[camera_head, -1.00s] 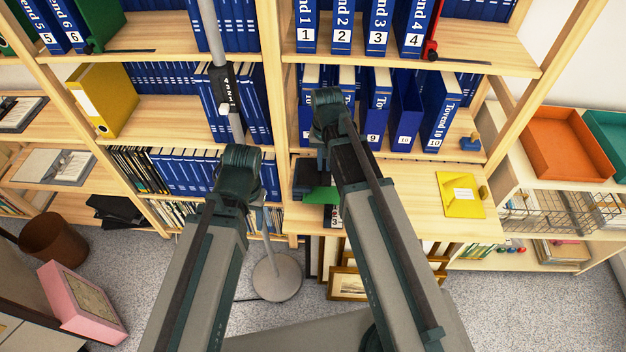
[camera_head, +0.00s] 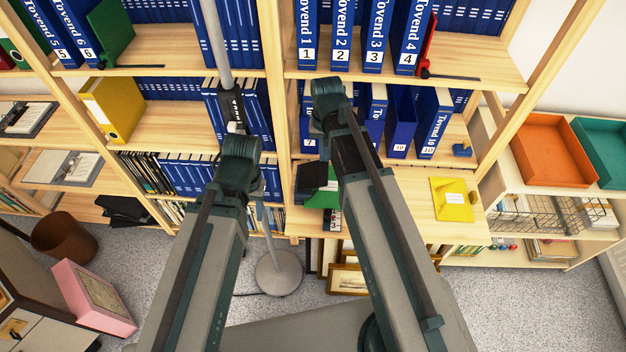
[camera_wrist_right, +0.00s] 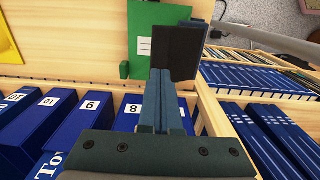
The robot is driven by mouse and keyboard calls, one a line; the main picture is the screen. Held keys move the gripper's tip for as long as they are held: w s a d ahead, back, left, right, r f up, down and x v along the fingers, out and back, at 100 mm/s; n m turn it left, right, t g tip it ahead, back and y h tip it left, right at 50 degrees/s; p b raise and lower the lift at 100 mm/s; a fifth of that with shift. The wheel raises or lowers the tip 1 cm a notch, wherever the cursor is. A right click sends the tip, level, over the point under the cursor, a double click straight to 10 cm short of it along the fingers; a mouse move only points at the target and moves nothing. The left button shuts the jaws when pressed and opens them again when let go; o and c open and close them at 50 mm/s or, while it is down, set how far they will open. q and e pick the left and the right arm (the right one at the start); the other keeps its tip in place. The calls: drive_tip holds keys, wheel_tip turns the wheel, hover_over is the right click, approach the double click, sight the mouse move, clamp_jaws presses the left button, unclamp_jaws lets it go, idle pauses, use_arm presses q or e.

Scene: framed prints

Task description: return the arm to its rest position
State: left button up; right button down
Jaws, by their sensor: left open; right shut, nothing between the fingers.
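My left arm (camera_head: 238,165) reaches up from the lower left in the head view. Its gripper is hidden from me there, behind the raised joint. My right arm (camera_head: 328,100) rises to its right, its top joint in front of the blue binders. The right wrist view shows my right gripper (camera_wrist_right: 165,102) with its fingers together and nothing between them. Beyond its tips are a black block (camera_wrist_right: 180,52) and a green item with a white label (camera_wrist_right: 152,35). The green item (camera_head: 320,199) also shows in the head view, partly behind my right arm.
Numbered blue binders (camera_head: 341,30) fill the wooden shelves ahead. A lamp pole (camera_head: 216,40) stands close beyond my left arm. Orange (camera_head: 552,148) and teal (camera_head: 602,150) trays stand right.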

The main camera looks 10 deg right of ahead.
drive_tip(key=shift+r, duration=0.55)
use_arm(q)
drive_tip(key=shift+r, duration=0.5)
use_arm(e)
drive_tip(key=shift+f, duration=0.1)
drive_tip(key=shift+s+a, duration=0.15)
drive_tip(key=shift+s, duration=0.05)
drive_tip(key=s+a+n+h, duration=0.1)
drive_tip(key=s+a+n, duration=0.6)
drive_tip(key=s+a, duration=0.3)
drive_tip(key=s, duration=0.4)
use_arm(q)
drive_tip(key=shift+d, duration=0.1)
